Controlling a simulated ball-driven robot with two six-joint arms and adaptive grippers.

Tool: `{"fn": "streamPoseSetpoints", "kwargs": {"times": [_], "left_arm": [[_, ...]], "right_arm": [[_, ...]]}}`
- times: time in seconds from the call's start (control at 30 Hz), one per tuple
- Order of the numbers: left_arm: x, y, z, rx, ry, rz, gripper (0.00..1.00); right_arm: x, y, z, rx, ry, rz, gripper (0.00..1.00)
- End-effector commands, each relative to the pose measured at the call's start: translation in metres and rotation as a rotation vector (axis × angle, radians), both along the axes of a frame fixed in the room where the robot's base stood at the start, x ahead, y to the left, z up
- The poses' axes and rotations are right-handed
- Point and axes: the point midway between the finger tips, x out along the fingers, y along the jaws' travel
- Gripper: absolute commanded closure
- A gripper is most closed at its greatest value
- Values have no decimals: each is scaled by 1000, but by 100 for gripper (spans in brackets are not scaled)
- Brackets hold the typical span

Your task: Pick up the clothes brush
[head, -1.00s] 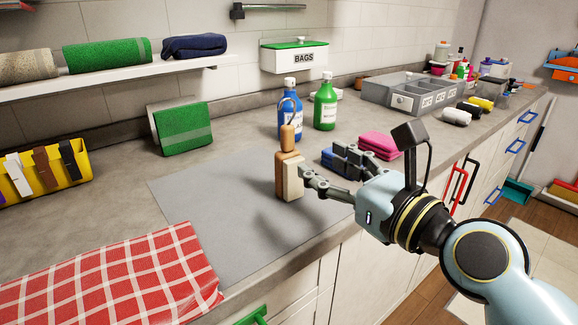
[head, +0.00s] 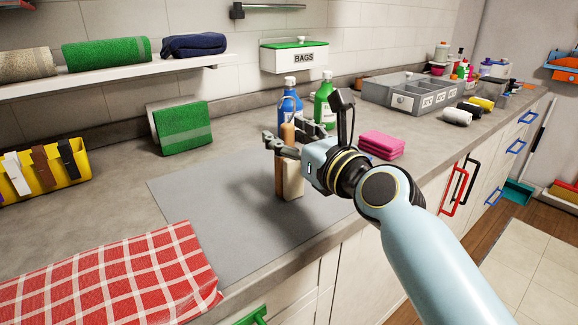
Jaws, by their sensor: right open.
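My right gripper (head: 283,133) is open at the height of the handle. One finger shows in front of the handle and the other behind it, so the handle appears to lie between them. Whether either finger touches it I cannot tell. The gripper covers part of the brush's upper right side. My left gripper is not in view.
A blue bottle (head: 290,103) and a green bottle (head: 324,100) stand close behind the gripper. A red checked cloth (head: 110,275) lies at the front left. The mat left of the brush is clear.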

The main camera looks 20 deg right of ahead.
Motion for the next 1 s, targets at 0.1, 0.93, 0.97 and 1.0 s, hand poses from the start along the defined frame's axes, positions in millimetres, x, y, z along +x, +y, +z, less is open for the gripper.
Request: {"fn": "streamPoseSetpoints", "kwargs": {"times": [0.1,0.93,0.97,1.0], "left_arm": [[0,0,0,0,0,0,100],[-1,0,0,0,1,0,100],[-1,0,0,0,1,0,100],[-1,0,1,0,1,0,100]], "right_arm": [[0,0,0,0,0,0,50],[0,0,1,-1,-1,0,100],[0,0,1,-1,-1,0,100],[0,0,2,-1,-1,0,100]]}}
